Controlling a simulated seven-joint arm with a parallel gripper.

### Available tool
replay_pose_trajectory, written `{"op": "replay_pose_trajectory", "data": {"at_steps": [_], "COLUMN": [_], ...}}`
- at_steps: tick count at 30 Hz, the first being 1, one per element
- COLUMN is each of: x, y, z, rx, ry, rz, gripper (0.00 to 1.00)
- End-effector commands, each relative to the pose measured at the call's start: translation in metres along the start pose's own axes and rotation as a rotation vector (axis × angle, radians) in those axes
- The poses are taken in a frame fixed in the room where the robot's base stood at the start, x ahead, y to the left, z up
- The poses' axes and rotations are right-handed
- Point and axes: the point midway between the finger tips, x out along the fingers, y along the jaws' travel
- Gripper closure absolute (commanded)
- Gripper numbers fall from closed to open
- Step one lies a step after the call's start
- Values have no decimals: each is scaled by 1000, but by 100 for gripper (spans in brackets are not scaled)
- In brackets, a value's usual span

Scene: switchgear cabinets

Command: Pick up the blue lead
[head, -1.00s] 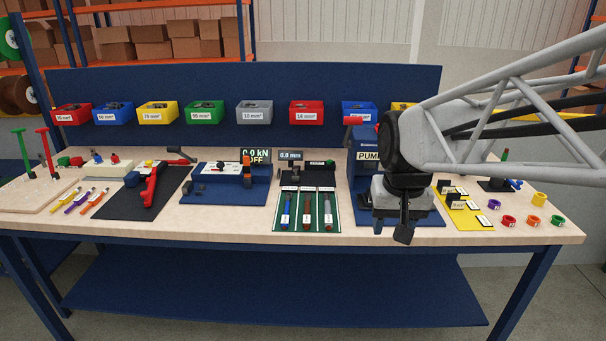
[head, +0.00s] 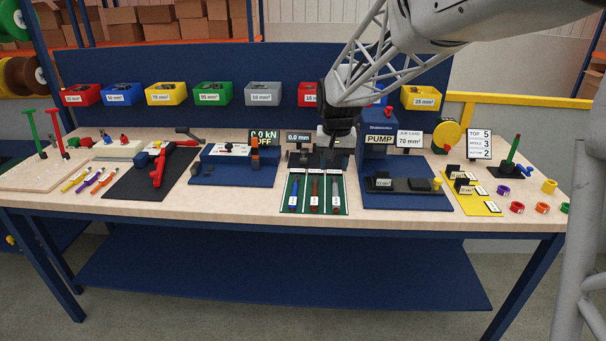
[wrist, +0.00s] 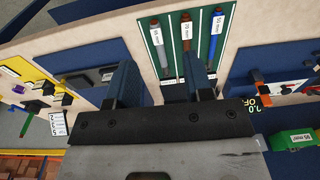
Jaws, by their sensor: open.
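The blue lead (head: 294,193) lies in the leftmost lane of a green mat (head: 346,206) at the middle of the bench. A brown-red lead (head: 314,193) and a grey lead (head: 335,193) lie beside it. In the wrist view the blue lead (wrist: 215,38) is the right-hand one of the three. My gripper (head: 337,147) is above the back part of the mat, right of the blue lead. In the wrist view my gripper (wrist: 165,82) has its two fingers wide apart with nothing between them. The blue lead is outside the right finger.
A blue pump unit (head: 380,150) stands right of the mat. A blue press base (head: 232,172) stands to the left. A small display (head: 298,137) is behind the mat. Colored bins (head: 213,94) line the back panel. The bench front edge before the mat is clear.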

Motion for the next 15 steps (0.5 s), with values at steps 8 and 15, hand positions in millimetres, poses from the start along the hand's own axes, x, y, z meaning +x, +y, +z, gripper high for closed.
{"op": "replay_pose_trajectory", "data": {"at_steps": [8,15], "x": [45,87], "y": [-44,-83], "z": [-58,-100], "rx": [-4,-6], "ry": [-30,-53], "rz": [4,8], "gripper": [53,53]}}
